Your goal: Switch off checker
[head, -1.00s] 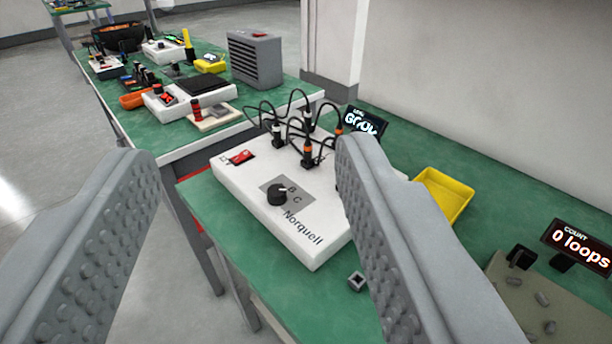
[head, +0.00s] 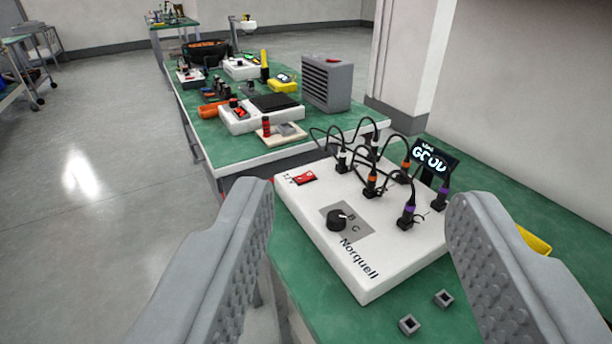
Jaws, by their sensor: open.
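The checker, a white box (head: 318,235) lettered "Norquell", sits on the near green bench between and beyond my fingers. A red rocker switch (head: 304,178) is at its far left corner; which way it is pressed is too small to tell. A black knob (head: 338,220) sits on a grey plate in its middle. Black cables with orange, white and purple plugs (head: 371,184) stand on its right part. My gripper (head: 360,215) is open and empty, one finger at each side of the box in the picture, apart from the switch.
A lit display (head: 430,158) stands behind the box. Two small grey square pieces (head: 409,325) lie in front of it. A yellow tray (head: 534,243) is partly hidden by my right finger. A second green bench with a grey vented unit (head: 327,82) stands beyond. Open floor lies left.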

